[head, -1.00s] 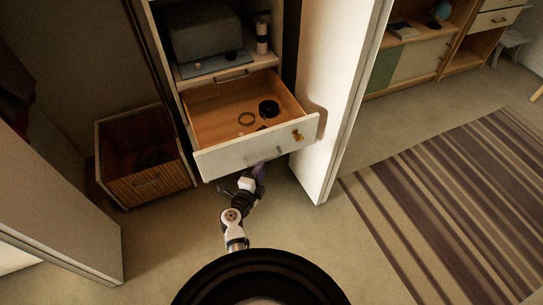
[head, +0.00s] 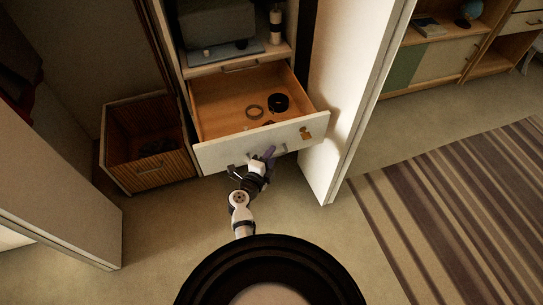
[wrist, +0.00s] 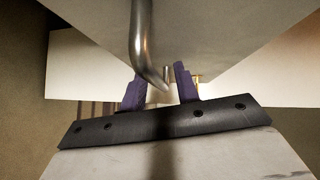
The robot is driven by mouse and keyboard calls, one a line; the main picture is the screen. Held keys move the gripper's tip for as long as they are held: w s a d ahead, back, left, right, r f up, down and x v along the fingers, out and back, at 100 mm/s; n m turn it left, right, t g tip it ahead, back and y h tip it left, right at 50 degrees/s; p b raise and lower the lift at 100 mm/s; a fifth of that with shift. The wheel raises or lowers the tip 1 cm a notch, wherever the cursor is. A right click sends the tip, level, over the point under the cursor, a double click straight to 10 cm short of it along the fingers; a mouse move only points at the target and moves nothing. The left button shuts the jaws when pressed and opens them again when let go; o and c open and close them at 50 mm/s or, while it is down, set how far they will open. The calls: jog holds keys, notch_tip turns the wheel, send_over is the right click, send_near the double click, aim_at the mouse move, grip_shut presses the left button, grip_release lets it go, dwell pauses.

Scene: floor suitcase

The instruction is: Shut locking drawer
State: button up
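The locking drawer stands open, its wooden inside showing and its white front (head: 222,152) facing me in the head view. A brass key or lock piece (head: 305,133) sits at the right of the front. My gripper (head: 268,155) is at the drawer front, by its metal handle. In the wrist view the handle (wrist: 140,38) rises above my gripper (wrist: 162,84), its lower end near the gap between the purple fingers. The fingers are apart, with no clear grip on anything. I cannot tell whether they touch the handle or front.
A black round item (head: 278,102) and a ring (head: 254,112) lie in the drawer. A white cabinet door (head: 345,110) stands open close on the right. A wooden bin (head: 150,177) stands at left. Carpet is free around me, with a striped rug (head: 450,210) at right.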

jog(key=shift+c, duration=0.4)
grip_shut()
